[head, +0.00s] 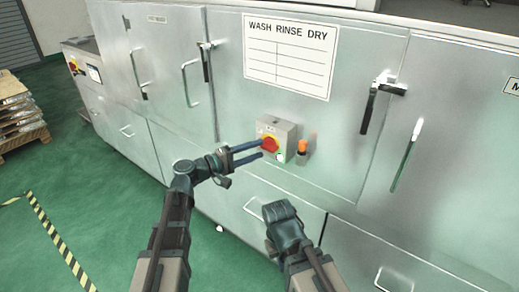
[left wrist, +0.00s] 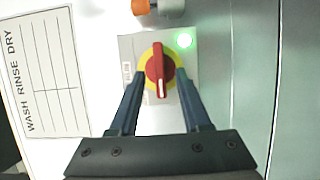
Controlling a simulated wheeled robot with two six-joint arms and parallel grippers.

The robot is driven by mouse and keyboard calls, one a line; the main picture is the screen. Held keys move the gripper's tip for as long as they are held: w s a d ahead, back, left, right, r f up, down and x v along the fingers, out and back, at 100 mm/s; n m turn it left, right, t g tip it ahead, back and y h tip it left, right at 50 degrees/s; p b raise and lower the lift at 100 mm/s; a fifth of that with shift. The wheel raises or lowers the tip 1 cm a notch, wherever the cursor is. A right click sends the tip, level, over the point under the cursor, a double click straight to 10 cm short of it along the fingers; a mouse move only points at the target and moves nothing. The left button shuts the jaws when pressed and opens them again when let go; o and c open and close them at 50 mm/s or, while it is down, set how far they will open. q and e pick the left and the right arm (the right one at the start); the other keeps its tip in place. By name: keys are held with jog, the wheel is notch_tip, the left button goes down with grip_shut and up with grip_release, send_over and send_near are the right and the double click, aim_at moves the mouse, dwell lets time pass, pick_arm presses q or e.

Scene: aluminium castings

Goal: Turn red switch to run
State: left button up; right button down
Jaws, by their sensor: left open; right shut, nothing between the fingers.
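The red switch (head: 269,144) is a rotary handle on a yellow disc, on a grey box (head: 287,133) fixed to the metal cabinet front. In the left wrist view the red switch (left wrist: 159,70) stands with its handle along the picture's vertical, a white mark on it. My left gripper (head: 261,149) is open, its two blue fingers pointing at the switch. In the left wrist view its fingertips (left wrist: 160,76) lie on either side of the yellow disc; I cannot tell whether they touch it. My right gripper (head: 281,210) is shut and empty, low in front of the cabinet.
A green light (left wrist: 184,40) glows on the box beside the switch. An orange-topped fitting (head: 302,148) juts out right of the box. Door handles (head: 375,103) stick out from the cabinet. A white chart (head: 290,65) hangs above. Green floor (head: 100,190) lies open at left.

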pick_arm(q)
jog(key=shift+x, duration=0.95)
grip_shut()
